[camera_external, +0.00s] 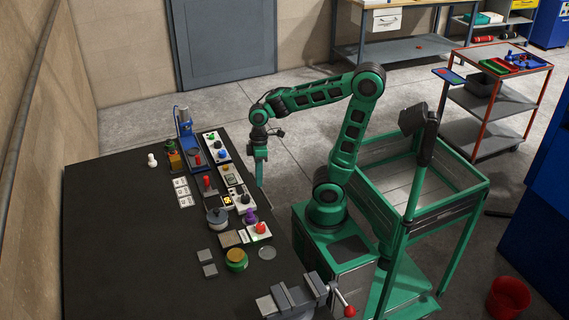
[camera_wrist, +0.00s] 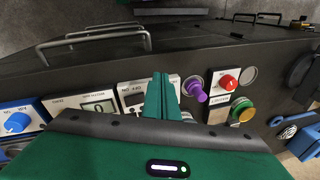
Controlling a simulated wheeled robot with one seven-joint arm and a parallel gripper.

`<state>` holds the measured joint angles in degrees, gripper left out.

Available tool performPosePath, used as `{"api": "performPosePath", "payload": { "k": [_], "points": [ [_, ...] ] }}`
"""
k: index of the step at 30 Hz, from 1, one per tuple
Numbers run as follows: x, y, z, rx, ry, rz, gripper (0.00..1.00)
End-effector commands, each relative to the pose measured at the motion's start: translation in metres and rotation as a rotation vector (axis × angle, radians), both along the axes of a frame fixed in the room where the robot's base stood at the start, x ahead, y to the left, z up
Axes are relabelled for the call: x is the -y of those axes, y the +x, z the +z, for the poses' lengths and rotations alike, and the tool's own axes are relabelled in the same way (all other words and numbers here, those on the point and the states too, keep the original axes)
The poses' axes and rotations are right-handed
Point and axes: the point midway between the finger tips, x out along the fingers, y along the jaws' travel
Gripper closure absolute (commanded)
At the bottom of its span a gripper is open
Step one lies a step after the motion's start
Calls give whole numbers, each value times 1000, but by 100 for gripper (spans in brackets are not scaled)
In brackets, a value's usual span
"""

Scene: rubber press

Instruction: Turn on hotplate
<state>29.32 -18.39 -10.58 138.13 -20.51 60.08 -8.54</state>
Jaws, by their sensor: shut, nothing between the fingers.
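My gripper (camera_external: 261,184) points down at the right edge of the dark table, beside the row of control boxes. Its green fingers are together and empty in the wrist view (camera_wrist: 160,97). They cover part of a white control panel (camera_wrist: 134,100) with dark parts. A panel with a small display (camera_wrist: 98,106) lies left of it, and a blue knob (camera_wrist: 17,122) is farther left. A purple knob (camera_wrist: 195,90) and a red button (camera_wrist: 228,82) are to the right. A grey round pot-like thing (camera_external: 217,216) stands behind the boxes. I cannot tell which piece is the hotplate.
The dark table (camera_external: 110,235) is bare on its left side. A box with green and blue knobs (camera_external: 215,147) is at the far end. A vise (camera_external: 291,297) with a red-knobbed handle is at the near end. Metal bar handles (camera_wrist: 95,40) show beyond the panels.

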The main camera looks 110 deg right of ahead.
Motion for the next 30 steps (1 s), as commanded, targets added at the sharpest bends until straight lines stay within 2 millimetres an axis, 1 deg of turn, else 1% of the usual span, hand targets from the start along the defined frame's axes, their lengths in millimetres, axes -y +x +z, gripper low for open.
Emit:
{"api": "performPosePath", "payload": {
  "k": [1, 3, 6, 12, 16, 21, 25, 30],
  "points": [
    [4, 9, 3, 20, 20, 29, 100],
    [6, 20, 9, 55, 49, 87, 100],
    [11, 35, 18, 110, 88, 169, 100],
    [24, 55, 37, 235, 161, 332, 100],
    [33, 61, 49, 314, 198, 427, 100],
    [42, 63, 60, 393, 226, 514, 100],
    [45, 62, 65, 424, 235, 549, 100],
    [45, 62, 67, 434, 239, 562, 100]
  ]
}}
